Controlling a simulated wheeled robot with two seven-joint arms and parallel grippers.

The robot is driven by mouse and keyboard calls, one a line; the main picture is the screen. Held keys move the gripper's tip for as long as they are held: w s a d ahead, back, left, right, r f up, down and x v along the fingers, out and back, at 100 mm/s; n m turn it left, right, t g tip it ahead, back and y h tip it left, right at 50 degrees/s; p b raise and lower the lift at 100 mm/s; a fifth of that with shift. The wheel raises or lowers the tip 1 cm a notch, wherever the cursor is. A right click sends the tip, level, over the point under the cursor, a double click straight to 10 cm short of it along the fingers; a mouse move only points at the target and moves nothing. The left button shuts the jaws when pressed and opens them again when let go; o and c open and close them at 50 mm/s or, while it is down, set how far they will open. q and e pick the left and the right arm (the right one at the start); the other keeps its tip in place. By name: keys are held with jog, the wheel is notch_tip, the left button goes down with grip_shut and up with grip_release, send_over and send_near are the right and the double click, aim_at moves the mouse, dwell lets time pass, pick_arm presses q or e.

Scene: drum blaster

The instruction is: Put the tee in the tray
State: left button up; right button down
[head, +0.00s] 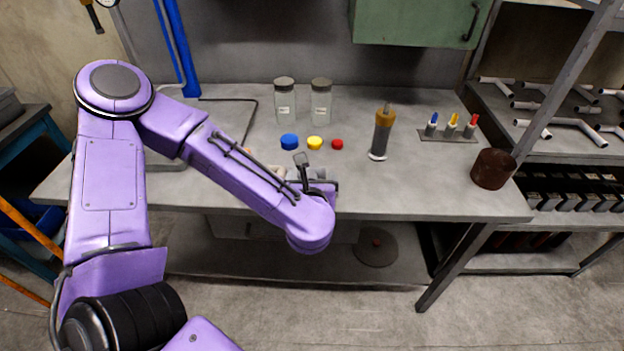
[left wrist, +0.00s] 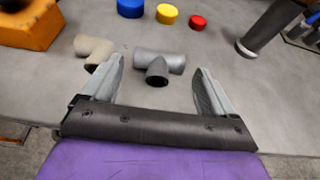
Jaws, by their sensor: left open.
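The tee, a grey pipe fitting (left wrist: 172,62), lies on the bench in the left wrist view, its dark open branch facing me. My left gripper (left wrist: 159,74) is open, with its fingertips on either side of the tee and a gap to each. Whether the fingers touch the bench is unclear. In the head view the left gripper (head: 300,174) is over the bench's front middle, partly hidden by its arm. A flat grey, rimmed thing, perhaps the tray (head: 166,163), lies at the bench's left, largely hidden behind my arm. My right gripper is not in view.
A beige fitting (left wrist: 94,50) lies left of the tee, with an orange block (left wrist: 40,22) beyond. Blue (head: 289,141), yellow (head: 314,142) and red (head: 337,144) caps lie behind.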

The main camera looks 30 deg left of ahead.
aim_at(312, 172)
pick_arm(q)
jog(key=p+x, duration=0.1)
jog(key=x, duration=0.4)
jog(key=shift+w+a+f, duration=0.15)
jog(key=shift+w+a, duration=0.05)
jog(key=shift+w, duration=0.05)
jog(key=c, duration=1.1)
